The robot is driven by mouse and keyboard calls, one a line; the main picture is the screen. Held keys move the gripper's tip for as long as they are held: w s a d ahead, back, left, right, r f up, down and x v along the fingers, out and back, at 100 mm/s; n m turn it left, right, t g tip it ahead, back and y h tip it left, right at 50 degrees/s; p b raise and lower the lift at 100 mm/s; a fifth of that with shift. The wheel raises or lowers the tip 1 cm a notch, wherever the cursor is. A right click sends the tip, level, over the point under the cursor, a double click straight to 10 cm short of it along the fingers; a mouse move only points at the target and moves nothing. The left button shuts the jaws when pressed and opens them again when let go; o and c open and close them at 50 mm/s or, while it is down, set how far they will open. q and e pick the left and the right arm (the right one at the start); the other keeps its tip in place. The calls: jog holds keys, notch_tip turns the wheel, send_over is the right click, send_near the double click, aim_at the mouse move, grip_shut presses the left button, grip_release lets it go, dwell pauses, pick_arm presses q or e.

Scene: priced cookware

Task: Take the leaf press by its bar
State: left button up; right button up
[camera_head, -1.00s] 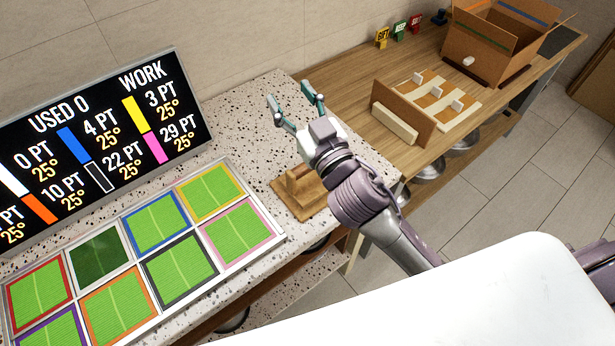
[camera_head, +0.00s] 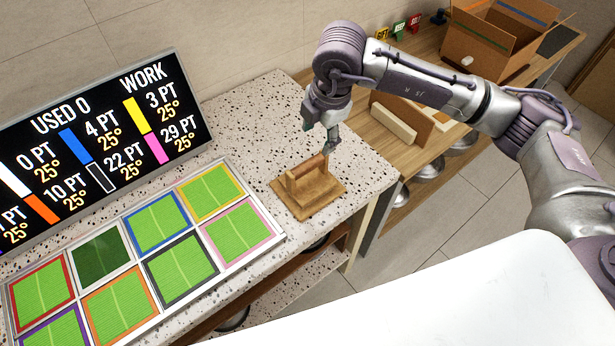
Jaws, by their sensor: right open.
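The leaf press (camera_head: 312,192) is a wooden block on a square base, with a reddish-brown bar (camera_head: 304,168) across its top. It stands on the speckled counter near its right end. My right gripper (camera_head: 327,152) points down just above the press, at the right end of the bar. Its fingers are open; the far finger is partly hidden, and I cannot tell whether they touch the bar. My left gripper is not in view.
A tray of framed green squares (camera_head: 164,222) lies left of the press. A price board (camera_head: 95,150) stands behind it. A wooden counter at right holds a cardboard box (camera_head: 497,45) and a wooden rack (camera_head: 399,120). The speckled counter (camera_head: 255,120) behind the press is clear.

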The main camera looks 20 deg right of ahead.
aim_at(308, 163)
jog(key=f, duration=0.2)
jog(key=f+p, duration=0.1)
jog(key=f, duration=0.1)
jog(key=w+f, duration=0.1)
jog(key=f, duration=0.2)
jog(key=shift+w+a+p, duration=0.1)
jog(key=shift+a+p, duration=0.25)
jog(key=shift+a+f+p, duration=0.15)
jog(key=shift+f+p, duration=0.25)
jog(key=shift+p, duration=0.1)
jog(key=f+p, duration=0.1)
jog(key=f, duration=0.2)
jog(key=shift+w+a+f+p, duration=0.15)
jog(key=shift+a+f+p, duration=0.15)
jog(key=shift+a+p, duration=0.1)
jog(key=shift+w+f, duration=0.1)
jog(key=shift+f, duration=0.4)
grip_shut()
jog(key=shift+r, duration=0.15)
